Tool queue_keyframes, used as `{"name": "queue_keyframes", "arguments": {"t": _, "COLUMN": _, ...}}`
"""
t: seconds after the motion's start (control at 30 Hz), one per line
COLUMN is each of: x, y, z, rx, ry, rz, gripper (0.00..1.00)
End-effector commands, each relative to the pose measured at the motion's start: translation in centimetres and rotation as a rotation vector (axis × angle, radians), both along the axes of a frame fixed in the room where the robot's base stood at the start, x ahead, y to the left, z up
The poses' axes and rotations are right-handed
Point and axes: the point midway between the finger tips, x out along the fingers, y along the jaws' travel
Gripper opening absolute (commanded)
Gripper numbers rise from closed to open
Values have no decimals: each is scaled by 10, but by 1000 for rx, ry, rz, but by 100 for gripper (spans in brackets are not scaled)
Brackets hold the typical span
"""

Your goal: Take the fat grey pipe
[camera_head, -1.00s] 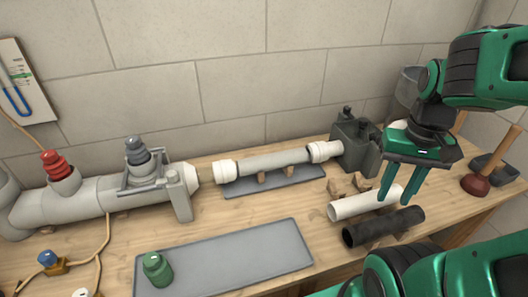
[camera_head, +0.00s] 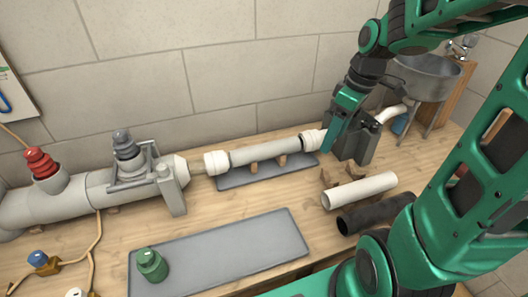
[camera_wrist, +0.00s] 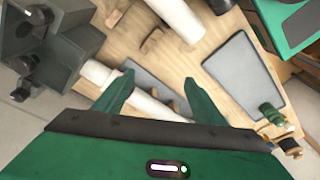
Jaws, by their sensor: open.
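A pale grey pipe (camera_head: 265,149) with white collars at both ends lies on small wooden rests over a grey mat at the back of the bench. It also shows in the wrist view (camera_wrist: 152,106), crossing below my fingers. My gripper (camera_head: 331,134) is open and empty, at the pipe's right end by the right collar (camera_head: 312,140). In the wrist view my two fingers (camera_wrist: 158,90) are spread above the pipe. I cannot tell whether they touch it. A fatter grey pipe (camera_head: 75,198) with red and dark valve caps runs along the left.
A dark grey clamp block (camera_head: 352,147) stands right beside my gripper. A white pipe (camera_head: 358,190) and a black pipe (camera_head: 372,213) lie in front of it. A metal basin (camera_head: 428,78) is at the right.

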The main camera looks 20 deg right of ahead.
Motion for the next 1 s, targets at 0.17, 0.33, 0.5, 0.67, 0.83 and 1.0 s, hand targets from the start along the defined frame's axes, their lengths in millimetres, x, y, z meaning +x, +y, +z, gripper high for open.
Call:
{"name": "queue_keyframes", "arguments": {"t": 0.17, "x": 72, "y": 33, "z": -15, "rx": 49, "ry": -123, "rz": 489, "gripper": 64}}
{"name": "queue_keyframes", "arguments": {"t": 0.33, "x": 115, "y": 60, "z": -24, "rx": 85, "ry": -242, "rz": 815, "gripper": 64}}
{"name": "queue_keyframes", "arguments": {"t": 0.5, "x": 133, "y": 74, "z": -30, "rx": 100, "ry": -308, "rz": 964, "gripper": 64}}
{"name": "queue_keyframes", "arguments": {"t": 0.67, "x": 137, "y": 83, "z": -47, "rx": 105, "ry": -317, "rz": 989, "gripper": 64}}
{"name": "queue_keyframes", "arguments": {"t": 0.83, "x": 141, "y": 92, "z": -69, "rx": 103, "ry": -317, "rz": 986, "gripper": 64}}
{"name": "queue_keyframes", "arguments": {"t": 1.0, "x": 143, "y": 96, "z": -80, "rx": 101, "ry": -316, "rz": 985, "gripper": 64}}
